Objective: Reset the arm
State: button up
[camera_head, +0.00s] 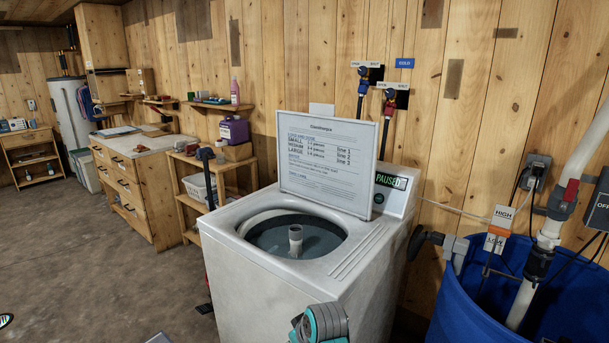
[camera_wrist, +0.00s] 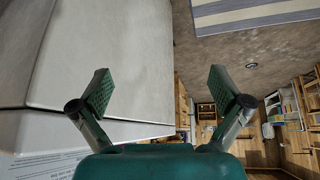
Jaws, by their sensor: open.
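My gripper (camera_wrist: 158,92) is open and empty in the wrist view, its two green-padded fingers spread well apart. The wrist picture looks turned, with the pale side of the washing machine at left and the floor beyond the fingers. In the head view, teal and grey parts of my arm (camera_head: 320,324) show at the bottom edge, in front of the washing machine (camera_head: 262,285). The fingertips cannot be made out in the head view. The washer's lid (camera_head: 325,165) is up with a printed sheet on it, and its tub is open. The washer's display (camera_head: 391,181) reads PAUSED.
A blue barrel (camera_head: 465,305) with pipes and a HIGH/LOW switch stands at right. A wooden drawer cabinet (camera_head: 150,195) is at left. The floor (camera_head: 75,265) at left is largely clear.

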jog(key=s+d+f+m+t, duration=0.25)
jog(key=s+d+f, duration=0.55)
jog(key=s+f, duration=0.45)
jog(key=s+d+f+m+t+h, duration=0.1)
jog(key=s+d+f, duration=0.15)
jog(key=s, duration=0.45)
jog(key=s+d+f+m+t, duration=0.1)
jog(key=s+d, duration=0.3)
jog(key=s, duration=0.4)
jog(key=s+d+r+m+t+h, duration=0.1)
jog(key=s+d+r, duration=0.15)
jog(key=s, duration=0.45)
jog(key=s+d+r+t, duration=0.2)
jog(key=s+r, duration=0.1)
jog(key=s, duration=0.5)
jog(key=s+d+r+m+t+h, duration=0.1)
jog(key=s+r+t, duration=0.1)
jog(key=s+r, duration=1)
notch_tip(320, 180, up, 3)
jog(key=shift+s+d+r, duration=0.1)
jog(key=shift+s+d, duration=0.05)
jog(key=shift+d, duration=0.15)
jog(key=shift+m, duration=0.25)
